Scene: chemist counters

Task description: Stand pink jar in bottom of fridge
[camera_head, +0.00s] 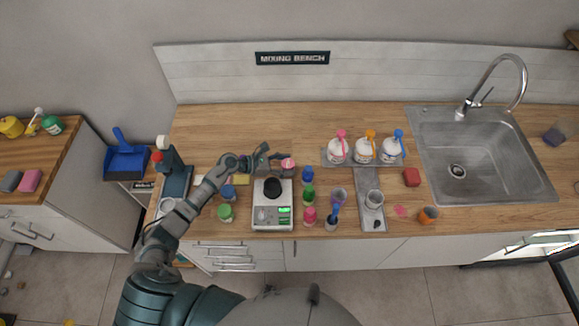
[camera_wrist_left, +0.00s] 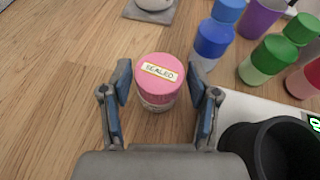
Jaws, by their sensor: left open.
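A pink-lidded jar (camera_head: 288,162) stands on the wooden counter behind the scale. In the left wrist view the pink jar (camera_wrist_left: 159,80) is upright, with a label reading "SEALED" on its lid. My left gripper (camera_head: 277,162) reaches it from the left in the head view. Its two fingers are open, one on each side of the jar, with a gap showing to each. I cannot identify a fridge for certain. My right gripper is not in view.
A scale (camera_head: 271,239) with a black cup (camera_head: 272,187) stands just in front of the jar. Blue (camera_head: 307,175) and green (camera_head: 308,194) bottles crowd its right. White pump bottles (camera_head: 365,152) stand further right, before the sink (camera_head: 484,155). The counter behind the jar is clear.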

